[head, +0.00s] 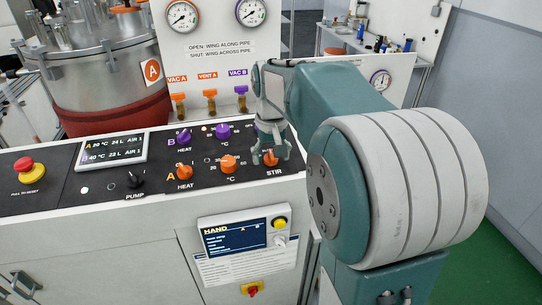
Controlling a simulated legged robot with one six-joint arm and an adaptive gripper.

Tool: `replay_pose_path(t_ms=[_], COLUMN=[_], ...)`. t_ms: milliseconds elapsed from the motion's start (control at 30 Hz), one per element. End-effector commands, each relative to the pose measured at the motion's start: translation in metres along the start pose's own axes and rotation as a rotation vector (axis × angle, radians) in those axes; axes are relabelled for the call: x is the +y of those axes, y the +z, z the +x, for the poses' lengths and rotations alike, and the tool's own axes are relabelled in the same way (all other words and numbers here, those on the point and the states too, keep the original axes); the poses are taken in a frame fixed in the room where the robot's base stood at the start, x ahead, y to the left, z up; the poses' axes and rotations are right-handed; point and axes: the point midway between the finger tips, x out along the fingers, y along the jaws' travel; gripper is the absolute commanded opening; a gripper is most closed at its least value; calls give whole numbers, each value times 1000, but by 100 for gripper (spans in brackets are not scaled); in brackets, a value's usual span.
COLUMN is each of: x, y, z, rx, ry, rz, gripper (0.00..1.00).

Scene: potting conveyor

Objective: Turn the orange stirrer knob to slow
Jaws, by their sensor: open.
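The orange stirrer knob (271,158) sits above the "STIR" label at the right end of the orange A row on the black control panel (232,179). Its pointer direction is too small to tell. My gripper (270,154) points down at this knob, with its fingers around or just above it. The fingers partly hide the knob and the scale marks around it. Whether the fingers touch the knob cannot be told from this view. The jaws are open.
Other orange knobs, HEAT (184,172) and °C (228,163), sit to the left. Purple knobs (222,131) are behind them. A red emergency button (29,169) is at far left. Orange valves (209,97) and a steel vessel (95,75) stand behind the panel.

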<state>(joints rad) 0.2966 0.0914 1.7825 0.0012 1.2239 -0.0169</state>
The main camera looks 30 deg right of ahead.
Motion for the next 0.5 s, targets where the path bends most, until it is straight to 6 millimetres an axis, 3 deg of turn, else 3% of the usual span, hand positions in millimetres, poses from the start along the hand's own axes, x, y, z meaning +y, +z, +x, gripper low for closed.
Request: replay_pose_path(t_ms=[267, 500], x=[0, 0], y=[-1, -1], z=[-12, -59], rx=[6, 6], ry=[0, 1], rz=[0, 0], gripper=[84, 84])
